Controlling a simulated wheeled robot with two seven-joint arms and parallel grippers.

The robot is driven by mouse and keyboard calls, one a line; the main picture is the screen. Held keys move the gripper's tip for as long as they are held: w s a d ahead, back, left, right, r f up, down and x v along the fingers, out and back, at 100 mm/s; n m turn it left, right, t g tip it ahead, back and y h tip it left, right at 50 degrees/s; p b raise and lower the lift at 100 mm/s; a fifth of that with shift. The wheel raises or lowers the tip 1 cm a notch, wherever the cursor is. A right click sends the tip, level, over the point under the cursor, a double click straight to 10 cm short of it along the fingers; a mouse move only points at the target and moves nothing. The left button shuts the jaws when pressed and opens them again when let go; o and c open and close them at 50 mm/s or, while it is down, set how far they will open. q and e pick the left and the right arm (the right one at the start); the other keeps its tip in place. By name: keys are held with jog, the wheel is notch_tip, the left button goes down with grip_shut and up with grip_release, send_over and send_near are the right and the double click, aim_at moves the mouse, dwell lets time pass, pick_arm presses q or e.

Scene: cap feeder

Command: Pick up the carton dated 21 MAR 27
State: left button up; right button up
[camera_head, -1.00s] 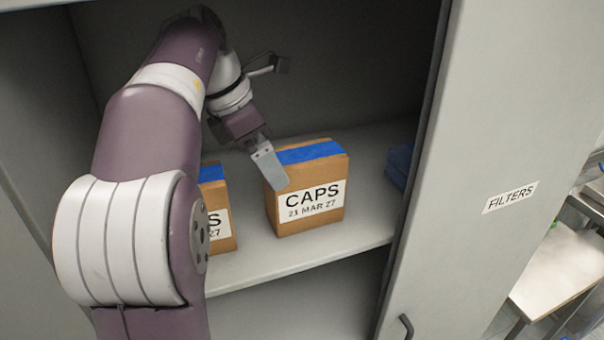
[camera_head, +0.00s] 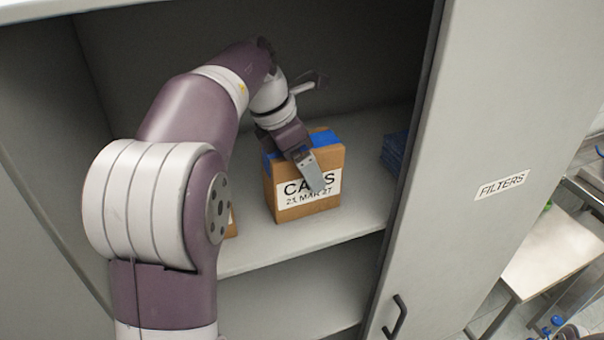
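The carton (camera_head: 268,195) dated 21 MAR 27 stands upright on the cabinet shelf. It is brown with blue tape on top and a white CAPS label. My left gripper (camera_head: 313,178) is at this carton, with one finger plate in front of its front face, covering part of the word CAPS. The other finger is hidden, so I cannot tell whether the gripper is open or shut, or whether it touches the carton. A second brown carton (camera_head: 231,224) stands to the left, almost wholly hidden behind my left arm.
The shelf (camera_head: 300,242) has free room in front of the carton. A blue stack (camera_head: 396,150) lies at the shelf's right end. The cabinet door (camera_head: 455,130), labelled FILTERS, bounds the right side. A metal table (camera_head: 545,250) stands beyond it.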

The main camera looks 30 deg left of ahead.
pick_arm(q)
jog(key=shift+f, duration=0.15)
jog(key=c, duration=1.1)
